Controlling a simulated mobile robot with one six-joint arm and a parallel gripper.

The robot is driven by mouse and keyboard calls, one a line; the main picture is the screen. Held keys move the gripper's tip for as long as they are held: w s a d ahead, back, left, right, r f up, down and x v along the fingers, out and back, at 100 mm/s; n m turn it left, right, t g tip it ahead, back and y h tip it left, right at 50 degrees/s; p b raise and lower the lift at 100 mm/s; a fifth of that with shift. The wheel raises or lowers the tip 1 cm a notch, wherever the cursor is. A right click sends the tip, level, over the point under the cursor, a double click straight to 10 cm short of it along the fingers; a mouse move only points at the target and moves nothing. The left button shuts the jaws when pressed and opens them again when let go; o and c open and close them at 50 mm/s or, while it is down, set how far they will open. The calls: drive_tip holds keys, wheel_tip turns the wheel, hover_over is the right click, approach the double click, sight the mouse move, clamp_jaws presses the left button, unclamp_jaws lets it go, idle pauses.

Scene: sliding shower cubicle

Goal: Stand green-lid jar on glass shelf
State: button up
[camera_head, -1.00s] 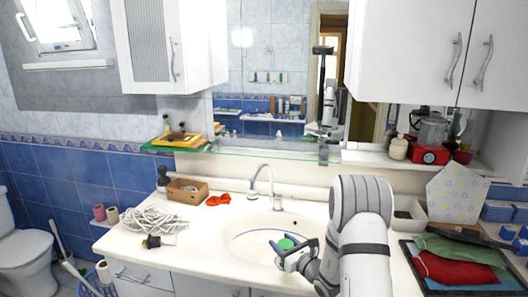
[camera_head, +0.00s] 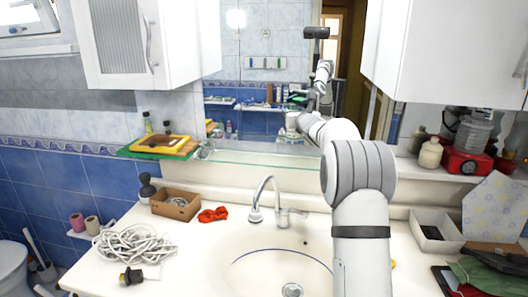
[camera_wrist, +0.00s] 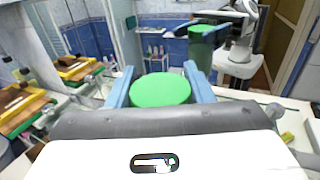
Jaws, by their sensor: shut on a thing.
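The green lid of the jar (camera_wrist: 160,91) shows in the wrist view between the two blue fingers of my gripper (camera_wrist: 158,75), which is shut on the jar. The jar's body is hidden below the lid, but its reflection (camera_wrist: 202,45) shows in the mirror. In the head view the glass shelf (camera_head: 250,157) runs under the mirror, behind the sink. My arm reaches up and forward toward the shelf's right part there; the jar and fingers cannot be made out clearly. I cannot tell whether the jar touches the shelf.
A yellow tray (camera_head: 160,144) on a green board sits at the shelf's left end. The faucet (camera_head: 265,195) stands below. A cream bottle (camera_head: 430,152) and red appliance (camera_head: 465,162) stand at right. White cabinets hang on both sides. The shelf's middle looks clear.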

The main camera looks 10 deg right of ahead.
sight(294, 136)
drive_tip(key=shift+w+d+r, duration=0.1)
drive_tip(key=shift+w+r, duration=0.15)
drive_tip(key=f, duration=0.3)
drive_tip(key=f+p, duration=0.1)
drive_tip(key=f, duration=0.5)
drive_tip(key=shift+d+f, duration=0.1)
drive_tip(key=shift+d, duration=0.15)
drive_tip(key=shift+f, duration=0.2)
drive_tip(key=o, duration=1.2)
drive_tip(key=shift+s+r, duration=0.1)
